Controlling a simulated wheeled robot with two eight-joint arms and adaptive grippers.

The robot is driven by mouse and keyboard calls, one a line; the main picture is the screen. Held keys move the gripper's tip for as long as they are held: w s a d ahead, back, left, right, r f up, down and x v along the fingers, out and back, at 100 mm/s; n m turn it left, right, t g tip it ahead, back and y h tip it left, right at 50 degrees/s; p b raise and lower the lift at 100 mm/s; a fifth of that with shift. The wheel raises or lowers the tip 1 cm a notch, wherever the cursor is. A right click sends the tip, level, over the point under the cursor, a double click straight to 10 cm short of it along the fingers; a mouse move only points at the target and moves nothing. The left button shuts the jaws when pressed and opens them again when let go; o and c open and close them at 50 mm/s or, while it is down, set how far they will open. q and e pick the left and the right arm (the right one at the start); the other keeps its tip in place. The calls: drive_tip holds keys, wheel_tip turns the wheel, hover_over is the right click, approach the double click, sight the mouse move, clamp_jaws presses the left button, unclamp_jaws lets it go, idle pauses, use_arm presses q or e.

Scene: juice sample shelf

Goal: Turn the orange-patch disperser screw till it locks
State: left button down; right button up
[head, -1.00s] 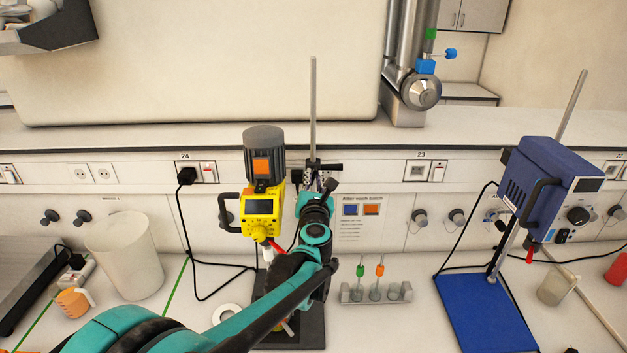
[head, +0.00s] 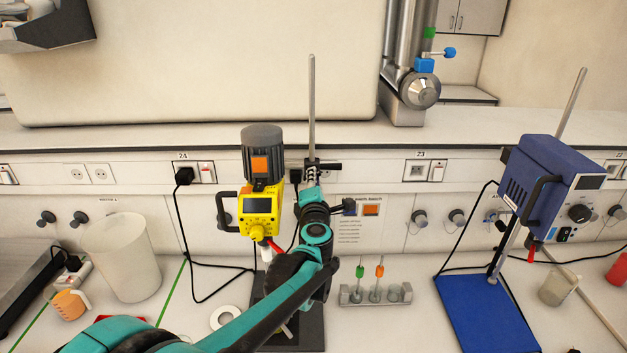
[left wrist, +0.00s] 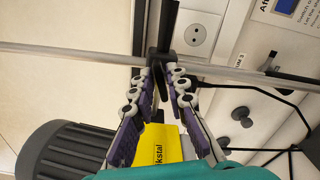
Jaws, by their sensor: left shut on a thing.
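The disperser with the orange patch (head: 261,166) has a yellow body and a grey ribbed motor, and hangs beside an upright steel rod (head: 312,110). A black clamp (head: 325,167) sits on the rod. My left gripper (head: 312,188) is just below this clamp, its fingers largely hidden by my wrist. In the left wrist view, its purple-padded fingers (left wrist: 163,76) are shut on the black screw (left wrist: 164,62) at the rod; the screw is mostly hidden between the fingertips. The disperser's yellow body (left wrist: 172,144) shows below. My right gripper is not in view.
A second, blue disperser (head: 550,180) stands right on a blue base (head: 485,312). A rack (head: 352,297) with green- and orange-topped tubes stands right of my arm. A white bucket (head: 125,258) and an orange-filled beaker (head: 68,303) stand left. Black cables run along the wall.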

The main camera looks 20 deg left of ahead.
use_arm(q)
drive_tip(key=shift+f+m, duration=0.15)
drive_tip(key=shift+m, duration=1.85)
drive_tip(key=c, duration=1.5)
unclamp_jaws()
drive_tip(key=shift+d, duration=0.1)
drive_tip(key=shift+c, duration=0.2)
drive_tip(key=shift+s, duration=0.1)
drive_tip(key=v, duration=1.2)
